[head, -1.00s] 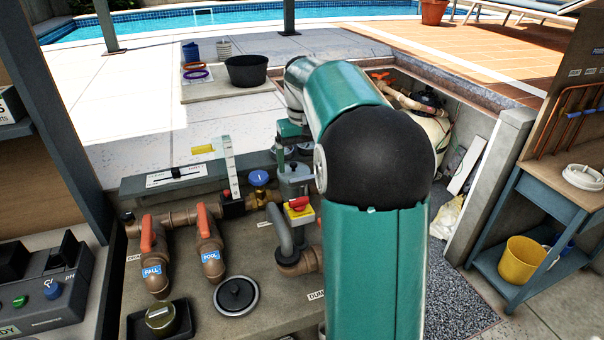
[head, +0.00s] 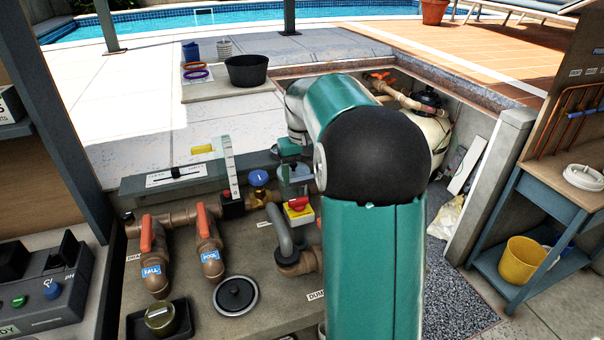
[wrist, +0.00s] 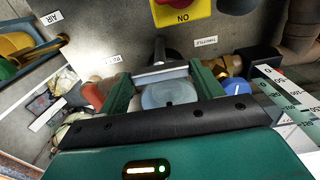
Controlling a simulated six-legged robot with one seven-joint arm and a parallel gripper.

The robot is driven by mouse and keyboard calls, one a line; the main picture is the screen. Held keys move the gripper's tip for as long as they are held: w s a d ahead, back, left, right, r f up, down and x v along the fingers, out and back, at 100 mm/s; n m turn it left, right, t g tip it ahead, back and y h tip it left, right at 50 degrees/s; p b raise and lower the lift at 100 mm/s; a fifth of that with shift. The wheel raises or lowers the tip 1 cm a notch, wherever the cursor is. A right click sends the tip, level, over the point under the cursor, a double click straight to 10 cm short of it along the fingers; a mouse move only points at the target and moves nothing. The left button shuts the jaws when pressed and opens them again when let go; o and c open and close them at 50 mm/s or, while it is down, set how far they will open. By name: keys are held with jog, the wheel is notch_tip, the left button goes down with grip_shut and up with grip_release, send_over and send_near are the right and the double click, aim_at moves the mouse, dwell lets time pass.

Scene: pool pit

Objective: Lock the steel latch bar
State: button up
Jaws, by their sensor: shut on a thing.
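My gripper (wrist: 161,84) has its two green fingers closed around a grey metal bar (wrist: 160,74), which looks like the steel latch bar. The bar spans between the fingertips. Just on the near side of it sits a pale, see-through round lid (wrist: 168,95), and a dark stub stands behind it. In the head view my gripper (head: 290,150) is above the pale grey pot, beyond the red and yellow switch (head: 298,207). My arm hides part of that area, and the bar itself cannot be made out there.
The red and yellow switch (wrist: 182,8) is close beyond my fingers. A blue-faced gauge (head: 259,178) and an upright scale (head: 231,170) stand left of my gripper. Red-handled valves (head: 147,235) and a black round cap (head: 236,296) are nearer.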

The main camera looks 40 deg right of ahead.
jog(key=m, duration=0.4)
jog(key=shift+m, duration=0.4)
jog(key=m, duration=0.9)
jog(key=shift+m, duration=2)
jog(key=o, duration=1)
